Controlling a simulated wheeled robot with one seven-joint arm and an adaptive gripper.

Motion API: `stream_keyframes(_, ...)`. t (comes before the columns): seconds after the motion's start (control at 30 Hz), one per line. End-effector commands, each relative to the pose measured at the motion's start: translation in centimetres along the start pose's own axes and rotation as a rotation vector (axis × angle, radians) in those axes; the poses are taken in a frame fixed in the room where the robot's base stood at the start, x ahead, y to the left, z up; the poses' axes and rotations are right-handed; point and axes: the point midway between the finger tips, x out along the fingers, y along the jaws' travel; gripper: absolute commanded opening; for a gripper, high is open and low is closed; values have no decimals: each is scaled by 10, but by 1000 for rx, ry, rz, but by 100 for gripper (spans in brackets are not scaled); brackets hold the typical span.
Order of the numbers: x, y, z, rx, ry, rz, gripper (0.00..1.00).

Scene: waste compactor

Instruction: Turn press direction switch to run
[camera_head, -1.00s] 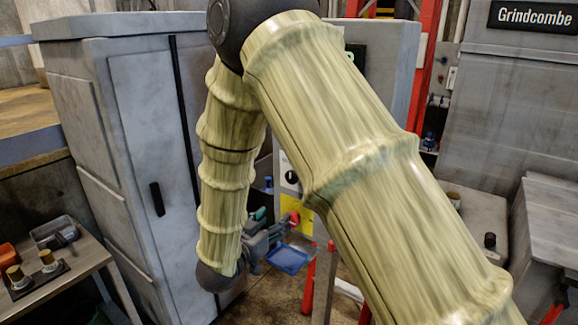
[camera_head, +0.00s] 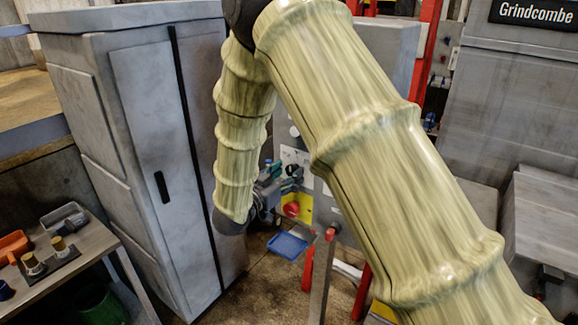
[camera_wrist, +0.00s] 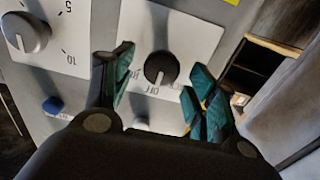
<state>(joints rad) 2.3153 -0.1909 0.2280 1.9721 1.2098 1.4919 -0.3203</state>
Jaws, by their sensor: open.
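In the wrist view a black rotary switch (camera_wrist: 160,68) sits on a white plate (camera_wrist: 183,38) on a grey panel. The word OFF reads upside down below the knob, and a pale mark on the knob seems to point toward it. Other lettering is partly hidden by the fingers. My gripper (camera_wrist: 163,72) is open, with one teal-padded finger on each side of the knob. I cannot tell whether either pad touches it. In the head view my gripper (camera_head: 274,184) is small and dark at the panel, and partly hides the controls there.
A grey dial (camera_wrist: 28,35) with numbers 5 and 10 and a blue button (camera_wrist: 53,105) lie left of the switch. The head view shows a red button (camera_head: 291,209) on yellow, a blue tray (camera_head: 288,245) below, and a tall grey cabinet (camera_head: 150,110) at left.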

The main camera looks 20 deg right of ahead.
Motion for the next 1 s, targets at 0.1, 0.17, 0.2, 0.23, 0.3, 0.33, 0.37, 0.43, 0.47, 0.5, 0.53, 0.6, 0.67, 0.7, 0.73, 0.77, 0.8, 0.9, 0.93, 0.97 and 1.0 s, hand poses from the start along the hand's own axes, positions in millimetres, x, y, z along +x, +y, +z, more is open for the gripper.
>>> stream_keyframes(0.1, 10, 0, -1, 0, 0, -1, 57)
stream_keyframes(0.17, 13, -1, -1, 0, 0, -1, 57)
stream_keyframes(0.2, 15, -1, -1, 0, 0, -1, 57)
stream_keyframes(0.23, 15, -1, 0, 0, 0, -1, 57)
stream_keyframes(0.3, 16, -1, 0, 0, 0, -2, 57)
stream_keyframes(0.33, 16, -1, 0, 0, 0, -2, 57)
stream_keyframes(0.37, 16, -1, 0, 0, 0, -2, 57)
stream_keyframes(0.43, 16, -1, 1, 0, 0, -2, 57)
stream_keyframes(0.47, 16, -1, 1, 0, 0, -2, 57)
stream_keyframes(0.5, 16, -1, 1, 0, 0, -2, 57)
stream_keyframes(0.53, 16, -1, 1, 0, 0, -2, 55)
stream_keyframes(0.6, 16, -1, 1, 0, 0, -2, 42)
stream_keyframes(0.67, 16, -1, 0, 0, 0, -2, 32)
stream_keyframes(0.7, 16, -1, 1, 0, 0, -2, 24)
stream_keyframes(0.73, 16, -1, 0, 0, 0, -2, 19)
stream_keyframes(0.77, 16, -1, 0, 0, 0, -2, 13)
stream_keyframes(0.8, 16, -1, 0, 0, 0, -2, 12)
stream_keyframes(0.9, 16, -1, 1, 1, 0, -2, 12)
stream_keyframes(0.93, 16, -1, 1, 2, 0, -2, 12)
stream_keyframes(0.97, 16, -1, 1, 4, 0, -2, 12)
stream_keyframes(1.0, 16, 0, 2, 8, 0, -2, 12)
